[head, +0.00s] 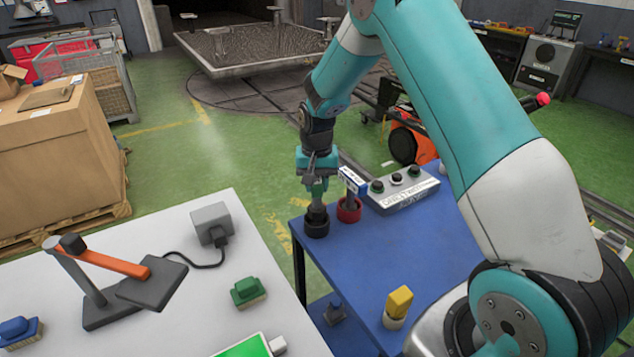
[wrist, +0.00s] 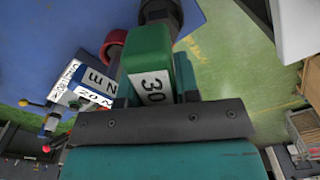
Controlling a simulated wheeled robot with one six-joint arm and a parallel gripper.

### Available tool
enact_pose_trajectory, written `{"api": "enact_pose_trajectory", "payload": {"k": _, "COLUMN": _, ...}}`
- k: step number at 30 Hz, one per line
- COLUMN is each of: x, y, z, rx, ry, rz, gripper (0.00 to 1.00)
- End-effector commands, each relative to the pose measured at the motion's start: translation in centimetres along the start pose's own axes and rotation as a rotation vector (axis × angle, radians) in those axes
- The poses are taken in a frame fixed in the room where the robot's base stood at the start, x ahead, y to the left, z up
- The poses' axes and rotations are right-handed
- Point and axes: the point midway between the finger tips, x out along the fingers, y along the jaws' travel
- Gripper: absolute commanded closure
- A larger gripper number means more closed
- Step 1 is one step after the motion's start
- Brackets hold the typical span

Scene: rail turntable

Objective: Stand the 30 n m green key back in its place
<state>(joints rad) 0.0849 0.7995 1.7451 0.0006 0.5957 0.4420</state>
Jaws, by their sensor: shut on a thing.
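The green key (wrist: 150,62) with a white "30" label is held in my gripper (head: 318,176), which is shut on it. In the head view the green key (head: 320,188) hangs about upright below the jaws. Its dark lower end is at the black round holder (head: 317,228) on the blue table's left corner. Whether it is seated in that holder or just at its mouth I cannot tell. In the wrist view a dark jaw (wrist: 165,123) covers part of the key's near end.
Close to the right, a blue and white "20 N m" key (head: 352,181) stands in a red holder (head: 349,213). A control box (head: 402,190) with buttons is behind it. A yellow key (head: 399,302) stands near the front of the blue table (head: 390,240). A white table (head: 180,240) is left.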

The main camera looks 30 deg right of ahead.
Motion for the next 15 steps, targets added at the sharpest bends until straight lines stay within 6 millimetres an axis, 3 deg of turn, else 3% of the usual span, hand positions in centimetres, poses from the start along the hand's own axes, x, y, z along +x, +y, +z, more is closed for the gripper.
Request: {"api": "enact_pose_trajectory", "payload": {"k": 15, "x": 1.4, "y": 0.0, "z": 0.0, "rx": 0.000, "ry": 0.000, "rz": 0.000, "gripper": 1.00}}
